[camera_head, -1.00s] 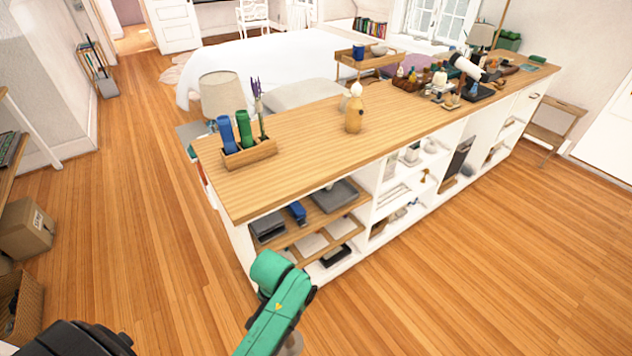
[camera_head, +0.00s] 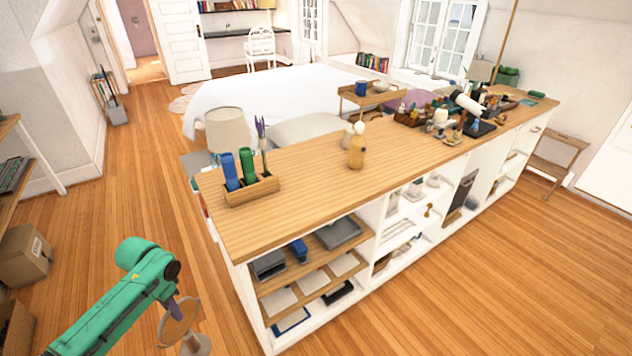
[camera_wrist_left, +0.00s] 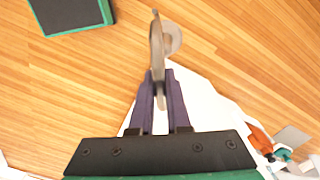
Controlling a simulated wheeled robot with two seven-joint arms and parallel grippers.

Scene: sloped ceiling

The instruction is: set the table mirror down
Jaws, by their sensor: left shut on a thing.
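The table mirror (camera_head: 178,325) is a round disc in a wood-toned frame on a pale round foot (camera_head: 197,346). It is at the lower left of the head view, over the wood floor in front of the shelf unit's left end. My left gripper (camera_head: 176,306) is shut on the mirror's rim. In the left wrist view the mirror (camera_wrist_left: 156,45) shows edge-on between the fingertips of the left gripper (camera_wrist_left: 159,82), with its foot (camera_wrist_left: 174,38) beyond. The mirror looks held clear of any surface. My right gripper is out of view.
The long wooden counter (camera_head: 310,185) has a wide clear stretch in its middle and front left. Many small items crowd the right end. Open shelves are below.

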